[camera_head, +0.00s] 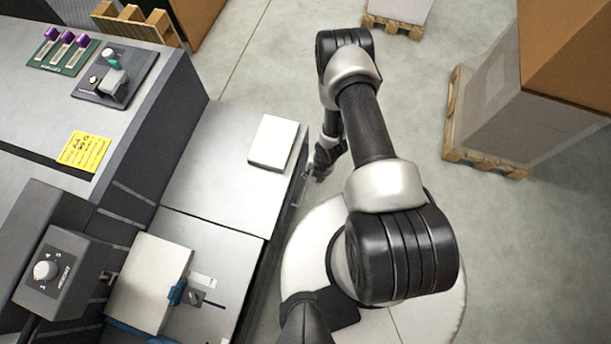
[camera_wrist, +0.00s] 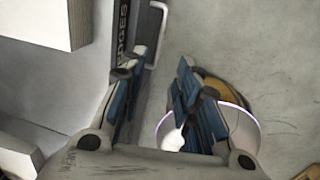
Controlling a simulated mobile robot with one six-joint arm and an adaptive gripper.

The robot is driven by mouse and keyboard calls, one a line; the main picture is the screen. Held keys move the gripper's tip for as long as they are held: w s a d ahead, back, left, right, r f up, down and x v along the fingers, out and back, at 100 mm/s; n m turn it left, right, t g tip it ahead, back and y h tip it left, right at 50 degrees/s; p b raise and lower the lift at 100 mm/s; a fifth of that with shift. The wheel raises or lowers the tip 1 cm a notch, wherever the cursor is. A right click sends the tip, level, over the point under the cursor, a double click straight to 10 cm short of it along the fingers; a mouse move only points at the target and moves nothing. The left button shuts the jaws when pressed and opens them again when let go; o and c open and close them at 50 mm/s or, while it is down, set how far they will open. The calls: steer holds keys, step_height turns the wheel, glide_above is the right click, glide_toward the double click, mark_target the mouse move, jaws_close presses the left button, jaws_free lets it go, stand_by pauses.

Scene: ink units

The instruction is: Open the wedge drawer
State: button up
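The wedge drawer front (camera_wrist: 122,30) shows at the top of the wrist view as a dark strip with partly hidden lettering ending in "DGES". A pale bar handle (camera_wrist: 163,22) stands out from its right side. My gripper (camera_wrist: 160,75) is open, with blue-padded fingers apart and nothing visible between them but floor. The handle lies just beyond the fingertips, apart from them as far as I can tell. In the head view my gripper (camera_head: 322,170) hangs close to the right side of the grey cabinet (camera_head: 225,165). The drawer looks shut.
A white block (camera_head: 273,142) lies on the cabinet top and also shows in the wrist view (camera_wrist: 45,22). A control box (camera_head: 62,272) with a knob stands at left. Pallets with boxes (camera_head: 530,110) stand at right. Floor between is clear.

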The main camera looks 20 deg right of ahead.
steer(key=shift+n, duration=0.3)
steer(key=a+f+b, duration=0.1)
steer(key=f+b, duration=0.1)
steer(key=f, duration=0.4)
steer(key=a+f+b, duration=0.1)
steer(key=f+b, duration=0.2)
steer(key=f, duration=0.3)
steer(key=a+f+b, duration=0.1)
steer(key=f+b, duration=0.2)
steer(key=f, duration=0.3)
steer(key=shift+w+f, duration=0.2)
steer(key=shift+w, duration=0.2)
steer(key=shift+c, duration=0.4)
jaws_close()
